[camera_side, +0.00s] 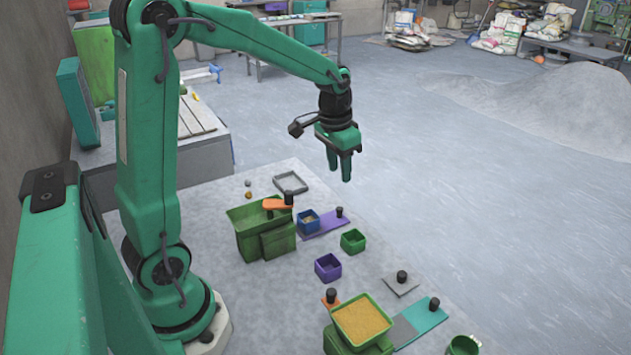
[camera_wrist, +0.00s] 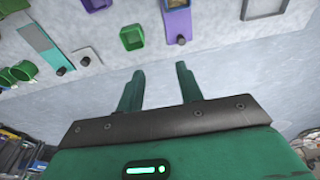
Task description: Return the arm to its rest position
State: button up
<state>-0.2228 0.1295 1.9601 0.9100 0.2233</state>
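My gripper (camera_side: 340,166) is raised above the right edge of the grey work slab (camera_side: 350,240) in the side view. Its two green fingers point down and stand apart with nothing between them. In the wrist view my gripper (camera_wrist: 157,85) also shows open and empty, with bare pale surface behind the fingers. My arm reaches out to the right from its column, with the elbow high. The gripper touches nothing.
On the slab stand a green bin (camera_side: 250,235), a blue box (camera_side: 308,222), a green box (camera_side: 353,240), a purple box (camera_side: 328,267), a tray of yellow powder (camera_side: 361,320) and a grey tray (camera_side: 290,183). A grey powder heap (camera_side: 560,105) lies behind. Floor (camera_side: 480,190) at right is clear.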

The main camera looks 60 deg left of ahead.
jog(key=s+d+r+t, duration=0.2)
jog(key=s+d+r, duration=0.1)
jog(key=s, duration=0.6)
jog(key=s+d+r+t, duration=0.2)
jog(key=s+d+r, duration=0.1)
jog(key=s+d, duration=0.3)
jog(key=shift+s+r, duration=0.4)
jog(key=shift+s, duration=0.95)
